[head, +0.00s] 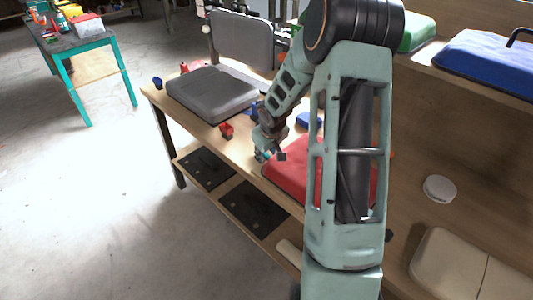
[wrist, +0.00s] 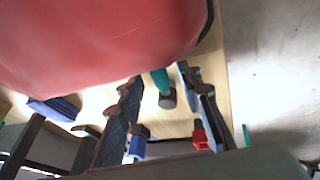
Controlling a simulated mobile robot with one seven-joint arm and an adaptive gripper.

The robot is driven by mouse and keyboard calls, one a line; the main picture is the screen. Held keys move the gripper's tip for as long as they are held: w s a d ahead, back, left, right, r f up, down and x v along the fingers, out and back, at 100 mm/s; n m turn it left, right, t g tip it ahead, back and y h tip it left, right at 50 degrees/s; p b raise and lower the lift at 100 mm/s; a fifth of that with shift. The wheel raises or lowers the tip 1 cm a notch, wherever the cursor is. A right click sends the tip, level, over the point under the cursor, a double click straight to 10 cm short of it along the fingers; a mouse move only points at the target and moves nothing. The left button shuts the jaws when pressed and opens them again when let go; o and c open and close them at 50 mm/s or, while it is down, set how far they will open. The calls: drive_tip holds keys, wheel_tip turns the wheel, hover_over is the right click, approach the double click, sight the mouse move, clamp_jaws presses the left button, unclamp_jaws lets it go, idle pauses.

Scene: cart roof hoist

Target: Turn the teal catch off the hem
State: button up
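In the wrist view the teal catch (wrist: 160,80) is a short post with a dark grey end, beside the edge of a large red padded piece (wrist: 100,40). My gripper (wrist: 158,88) is open, with one finger on each side of the catch. A gap shows between the catch and the right finger; I cannot tell whether the left finger touches it. In the head view my gripper (head: 270,152) is low at the left end of the red piece (head: 292,172), which my arm partly covers. The hem is not clearly distinguishable.
A white round puck (head: 439,188) lies at right.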

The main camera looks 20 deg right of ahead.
clamp_jaws()
